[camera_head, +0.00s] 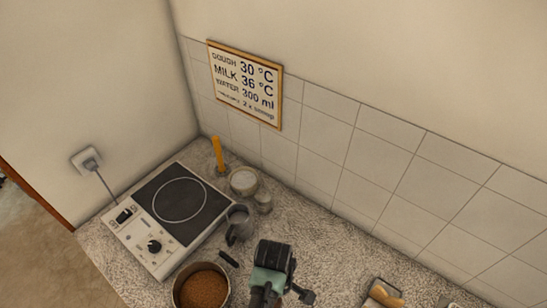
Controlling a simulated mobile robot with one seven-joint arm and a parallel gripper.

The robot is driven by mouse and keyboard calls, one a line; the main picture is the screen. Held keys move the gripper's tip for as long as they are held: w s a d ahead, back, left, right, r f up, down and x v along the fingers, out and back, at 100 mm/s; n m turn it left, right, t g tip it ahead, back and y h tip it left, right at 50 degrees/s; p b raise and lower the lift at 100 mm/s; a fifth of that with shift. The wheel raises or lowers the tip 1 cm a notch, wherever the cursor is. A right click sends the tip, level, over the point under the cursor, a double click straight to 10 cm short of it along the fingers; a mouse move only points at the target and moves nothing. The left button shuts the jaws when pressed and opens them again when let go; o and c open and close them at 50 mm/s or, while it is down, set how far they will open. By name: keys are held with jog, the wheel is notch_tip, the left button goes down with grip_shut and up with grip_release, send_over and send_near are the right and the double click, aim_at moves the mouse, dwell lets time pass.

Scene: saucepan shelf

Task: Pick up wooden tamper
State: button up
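A light brown wooden piece (386,297) lies in a small dark-rimmed tray (371,285) at the bottom edge, right of centre. It may be the wooden tamper, but it is small and partly cut off, so I cannot tell for sure. My gripper (277,258), at the end of my green and black arm, is at the bottom centre, to the left of the tray and apart from it. Its fingertips do not show clearly, and I cannot see whether it holds anything.
A saucepan (178,288) with brown contents stands left of my arm. A hotplate (140,230) is behind it. Speckled counter between jar and tray is clear.

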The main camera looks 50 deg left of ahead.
grip_shut()
dwell(0.3)
jog(key=shift+r, duration=0.1)
notch_tip(320, 180, up, 10)
jog(key=shift+f+b, duration=0.1)
jog(key=shift+b, duration=0.75)
jog(key=c, duration=0.7)
grip_release()
grip_shut()
jog(key=shift+a, duration=0.1)
